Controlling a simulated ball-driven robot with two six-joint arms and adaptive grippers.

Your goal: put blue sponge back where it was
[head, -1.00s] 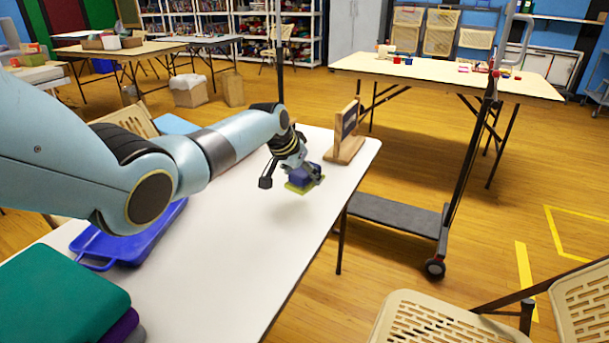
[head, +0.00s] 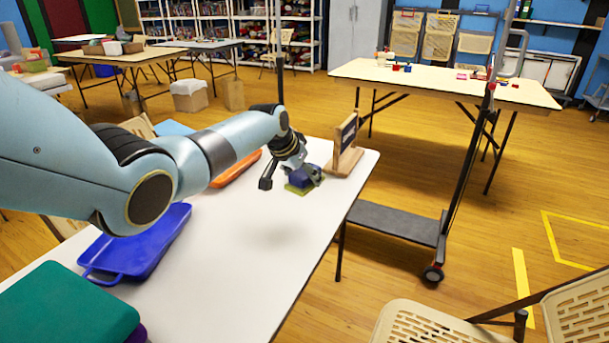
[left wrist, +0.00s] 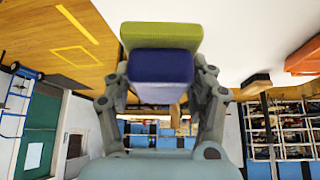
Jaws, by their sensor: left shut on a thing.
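The blue sponge (head: 304,178) has a yellow-green slab (head: 299,189) against its underside. It is in my left gripper (head: 290,179), over the far right part of the white table (head: 262,285). Whether the slab touches the tabletop is hard to tell. In the left wrist view, the blue block (left wrist: 160,68) sits between the two fingers of my left gripper (left wrist: 160,82), with the yellow-green slab (left wrist: 162,36) beyond it. The fingers are shut on the blue block's sides. My right gripper is not in view.
A wooden stand with a dark sign (head: 346,160) is just right of the sponge. An orange tray (head: 238,168) lies behind my arm. The table's front middle is clear.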

